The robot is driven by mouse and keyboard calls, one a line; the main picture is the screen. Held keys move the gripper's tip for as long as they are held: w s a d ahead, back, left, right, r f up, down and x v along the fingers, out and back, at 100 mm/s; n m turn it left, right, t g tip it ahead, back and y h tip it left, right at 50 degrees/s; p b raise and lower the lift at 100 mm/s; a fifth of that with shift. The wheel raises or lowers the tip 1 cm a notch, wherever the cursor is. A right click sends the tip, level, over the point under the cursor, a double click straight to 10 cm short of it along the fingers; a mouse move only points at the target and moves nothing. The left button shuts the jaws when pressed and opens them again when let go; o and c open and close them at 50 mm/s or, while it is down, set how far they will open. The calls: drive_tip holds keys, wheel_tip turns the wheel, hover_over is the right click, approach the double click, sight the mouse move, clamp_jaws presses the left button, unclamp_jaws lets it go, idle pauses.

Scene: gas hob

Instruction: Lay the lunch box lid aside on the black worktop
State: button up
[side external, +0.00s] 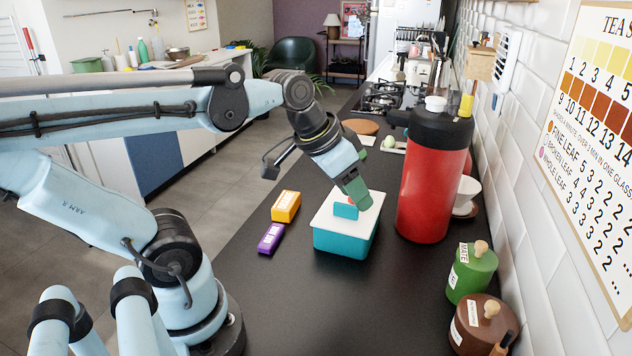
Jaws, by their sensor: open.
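The teal lunch box (342,242) stands on the black worktop (300,310) near the middle of the side external view. Its white lid (325,222) lies on top, with a blue raised block like a handle (345,211) at its middle. My gripper (360,199) points down over the lid, with its green fingers right at the block. The gripper is open. The fingers overlap the block in this view, so I cannot tell whether they touch it. The far part of the lid is partly hidden by the gripper.
An orange box (286,206) and a purple box (271,238) lie left of the lunch box. A tall red flask (430,185) stands close on the right. Green (472,273) and brown (480,328) canisters stand by the wall. The worktop in front is clear.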

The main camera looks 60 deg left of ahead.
drive_tip(key=s+a+m+t+h, duration=0.25)
drive_tip(key=a+m+h, duration=0.65)
drive_tip(key=a, duration=0.7)
approach(345, 204)
drive_tip(key=d, duration=0.1)
drive_tip(key=shift+t+y, duration=0.25)
drive_tip(key=shift+y, duration=0.05)
drive_tip(key=shift+x, duration=3.75)
drive_tip(key=shift+a+f, duration=0.1)
drive_tip(key=shift+c, duration=0.4)
clamp_jaws()
